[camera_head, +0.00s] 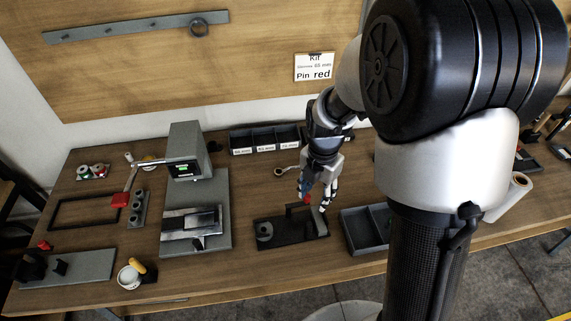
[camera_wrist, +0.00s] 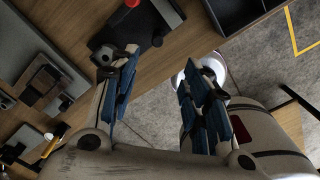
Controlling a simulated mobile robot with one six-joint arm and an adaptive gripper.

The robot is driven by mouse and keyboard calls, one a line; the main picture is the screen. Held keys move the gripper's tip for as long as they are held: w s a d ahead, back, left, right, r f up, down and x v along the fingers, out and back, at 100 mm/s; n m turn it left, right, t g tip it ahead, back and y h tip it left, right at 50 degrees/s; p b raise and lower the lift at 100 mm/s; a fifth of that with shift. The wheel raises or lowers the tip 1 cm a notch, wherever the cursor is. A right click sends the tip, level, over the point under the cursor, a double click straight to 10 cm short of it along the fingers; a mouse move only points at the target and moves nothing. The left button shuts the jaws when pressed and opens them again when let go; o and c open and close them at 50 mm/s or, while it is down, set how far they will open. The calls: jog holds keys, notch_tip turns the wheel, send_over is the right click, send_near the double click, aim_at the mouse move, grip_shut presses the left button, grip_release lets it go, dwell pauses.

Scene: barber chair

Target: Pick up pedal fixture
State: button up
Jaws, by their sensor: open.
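A dark flat fixture plate (camera_head: 280,239) with a grey round piece and a low upright part lies near the table's front edge in the head view. I take it to be the pedal fixture. My gripper (camera_head: 314,203) hangs just above its right side, fingers down. In the wrist view, the open gripper (camera_wrist: 160,66) has its blue-padded fingers wide apart with nothing held between them. The dark plate (camera_wrist: 148,24) shows beyond the left finger, with its grey round piece (camera_wrist: 101,53) beside that fingertip. Contact with the plate cannot be told.
A grey press stand (camera_head: 222,208) stands to the left of the plate. A dark divided bin (camera_head: 350,240) is close on its right. Labelled bins (camera_head: 240,151) stand at the back. A grey base plate (camera_head: 85,266) lies far left. Bare wood shows behind the plate.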

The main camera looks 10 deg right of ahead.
aim_at(309, 224)
jog(key=shift+n, duration=0.6)
notch_tip(309, 224, down, 14)
jog(key=b, duration=0.3)
jog(key=shift+w+r+b, duration=0.1)
jog(key=shift+b, duration=0.2)
jog(key=f, duration=0.1)
jog(key=f+b, duration=0.1)
jog(key=f, duration=0.1)
jog(key=f+b, duration=0.1)
jog(key=f, duration=0.1)
jog(key=shift+a+f, duration=0.1)
jog(key=shift+a, duration=0.25)
grip_shut()
jog(key=shift+w, duration=0.1)
